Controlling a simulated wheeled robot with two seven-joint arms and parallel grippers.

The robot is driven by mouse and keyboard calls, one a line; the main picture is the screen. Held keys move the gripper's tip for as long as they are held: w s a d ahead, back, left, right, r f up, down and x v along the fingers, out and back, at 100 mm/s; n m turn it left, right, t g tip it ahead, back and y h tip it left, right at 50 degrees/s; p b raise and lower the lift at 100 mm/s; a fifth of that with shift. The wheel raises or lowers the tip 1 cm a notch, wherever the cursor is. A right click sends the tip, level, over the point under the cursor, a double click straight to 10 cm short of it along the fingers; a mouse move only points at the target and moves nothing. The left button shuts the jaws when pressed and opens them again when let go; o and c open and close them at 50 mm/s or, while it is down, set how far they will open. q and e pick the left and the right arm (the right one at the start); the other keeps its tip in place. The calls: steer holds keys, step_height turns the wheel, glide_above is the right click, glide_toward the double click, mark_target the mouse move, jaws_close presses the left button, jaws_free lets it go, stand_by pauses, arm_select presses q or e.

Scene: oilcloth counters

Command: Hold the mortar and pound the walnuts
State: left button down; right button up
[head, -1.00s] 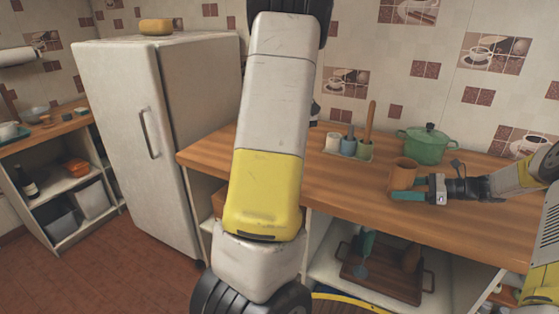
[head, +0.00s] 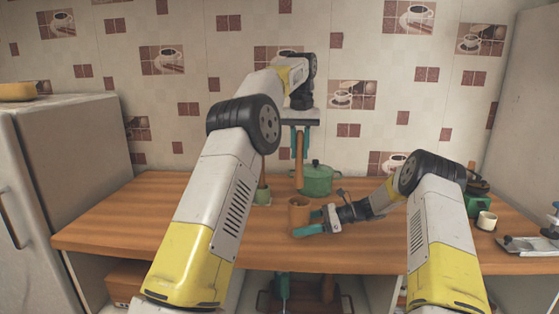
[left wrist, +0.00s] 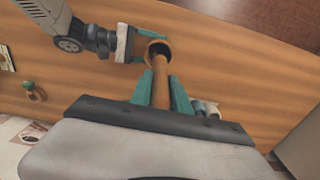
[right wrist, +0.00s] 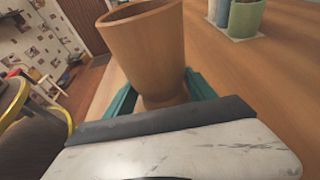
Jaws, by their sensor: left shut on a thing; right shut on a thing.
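The brown wooden mortar (head: 299,213) stands upright on the counter. My right gripper (head: 314,222) is shut on its lower part; the right wrist view shows the mortar (right wrist: 146,45) between the teal fingers. My left gripper (head: 300,140) is shut on the wooden pestle (head: 299,165) and holds it upright above the mortar. In the head view the pestle's lower end is just above the rim. In the left wrist view the pestle (left wrist: 161,82) points at the mortar's dark mouth (left wrist: 158,48). No walnuts can be made out; the mortar's inside is hidden.
A green lidded pot (head: 318,181) stands close behind the mortar. A green cup (head: 262,196) with a wooden handle is to the left, partly behind my left arm. A cream mug (head: 487,221) stands at the right. The counter's left part (head: 130,220) is clear.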

mark_target(300, 179)
arm_select(q)
steer(key=shift+d, duration=0.25)
steer(key=shift+f, duration=4.65)
steer(key=shift+s+f, duration=0.1)
steer(key=shift+f, duration=0.3)
steer(key=shift+f, duration=0.2)
steer(key=shift+f, duration=1.15)
steer(key=shift+r, duration=1.05)
